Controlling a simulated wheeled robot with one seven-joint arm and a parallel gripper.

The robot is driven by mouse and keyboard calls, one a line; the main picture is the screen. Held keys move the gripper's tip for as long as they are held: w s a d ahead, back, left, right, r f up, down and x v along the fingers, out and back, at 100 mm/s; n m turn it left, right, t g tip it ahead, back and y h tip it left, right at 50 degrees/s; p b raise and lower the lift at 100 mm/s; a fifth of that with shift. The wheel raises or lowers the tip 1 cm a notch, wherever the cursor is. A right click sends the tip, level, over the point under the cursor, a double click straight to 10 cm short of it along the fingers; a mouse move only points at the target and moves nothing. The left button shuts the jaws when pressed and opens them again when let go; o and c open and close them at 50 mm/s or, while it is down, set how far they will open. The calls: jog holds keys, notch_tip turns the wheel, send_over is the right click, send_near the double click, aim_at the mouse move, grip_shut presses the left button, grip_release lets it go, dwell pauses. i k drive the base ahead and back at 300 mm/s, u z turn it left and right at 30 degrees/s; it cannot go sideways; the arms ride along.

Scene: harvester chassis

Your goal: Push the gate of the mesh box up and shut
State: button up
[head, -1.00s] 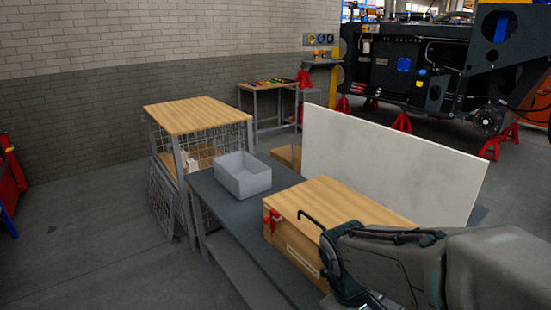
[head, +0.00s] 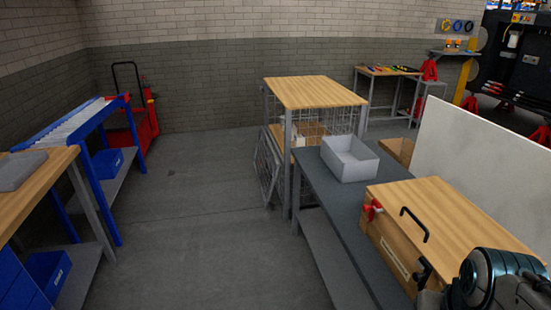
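The mesh box (head: 288,134) stands beyond the workbench, with a wooden top, grey posts and wire-mesh sides. Its gate (head: 268,168) is a mesh panel on the left side, hanging down and tilted outward below the opening, so the box is open there. Inside, a wooden shelf bears a brown carton and something white, partly hidden by a post. Part of my arm shows at the lower right, over the near end of the bench and well away from the gate. My gripper itself does not show.
A grey bench (head: 328,198) holds an open grey bin (head: 349,166) and a wooden case (head: 392,248) with a black handle. A white panel (head: 470,165) stands at the right. A blue rack (head: 108,190) and wooden-topped table (head: 40,185) are at the left. The floor between is clear.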

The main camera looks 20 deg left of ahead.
aim_at(267, 194)
jog(key=u, duration=1.3)
jog(key=i, duration=9.15)
jog(key=u, duration=0.6)
